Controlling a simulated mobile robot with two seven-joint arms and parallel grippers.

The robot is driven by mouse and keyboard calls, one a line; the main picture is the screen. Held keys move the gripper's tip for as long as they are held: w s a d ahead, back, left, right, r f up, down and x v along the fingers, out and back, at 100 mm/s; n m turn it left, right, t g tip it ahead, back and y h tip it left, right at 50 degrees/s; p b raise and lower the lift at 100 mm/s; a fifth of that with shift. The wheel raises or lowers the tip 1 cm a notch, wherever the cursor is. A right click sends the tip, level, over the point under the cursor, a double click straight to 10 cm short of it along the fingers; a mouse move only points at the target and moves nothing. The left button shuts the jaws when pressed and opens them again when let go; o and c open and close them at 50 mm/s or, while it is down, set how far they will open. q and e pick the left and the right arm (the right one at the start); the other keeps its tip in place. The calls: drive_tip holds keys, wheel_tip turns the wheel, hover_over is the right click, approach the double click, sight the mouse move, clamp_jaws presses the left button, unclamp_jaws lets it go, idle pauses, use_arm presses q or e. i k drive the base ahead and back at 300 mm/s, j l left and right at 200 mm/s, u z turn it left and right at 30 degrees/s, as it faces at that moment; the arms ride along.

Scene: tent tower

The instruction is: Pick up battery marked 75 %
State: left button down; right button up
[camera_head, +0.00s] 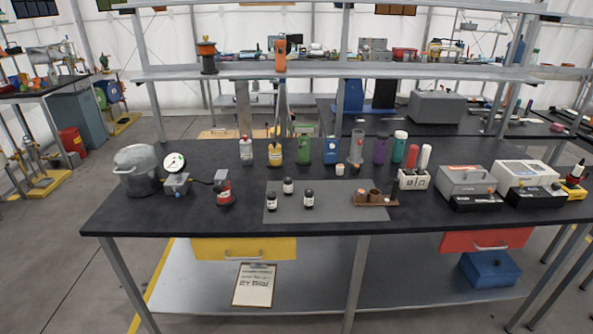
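Three small dark cylinders with white labels stand upright on a grey mat (290,217) on the black workbench. One cylinder (288,187) is at the back, one (271,202) at the front left and one (309,200) at the front right. They may be the batteries, but their labels are too small to read. I cannot make out a 75 % marking on anything. Neither of my grippers is in view.
Several bottles, including a green one (303,149), line the bench's back. A metal pot (136,170) and gauge (174,163) stand left. A brown tray (376,201), white holder (413,180) and grey box (466,180) stand right. The bench's front strip is mostly clear.

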sight(309, 194)
drive_tip(key=i+l+u, duration=0.4)
drive_tip(key=i, duration=0.3)
drive_tip(key=i+l+u, duration=0.35)
drive_tip(key=i+l, duration=0.35)
drive_tip(key=i+l+u, duration=0.4)
drive_tip(key=i+l, duration=0.15)
drive_tip(key=l, duration=0.3)
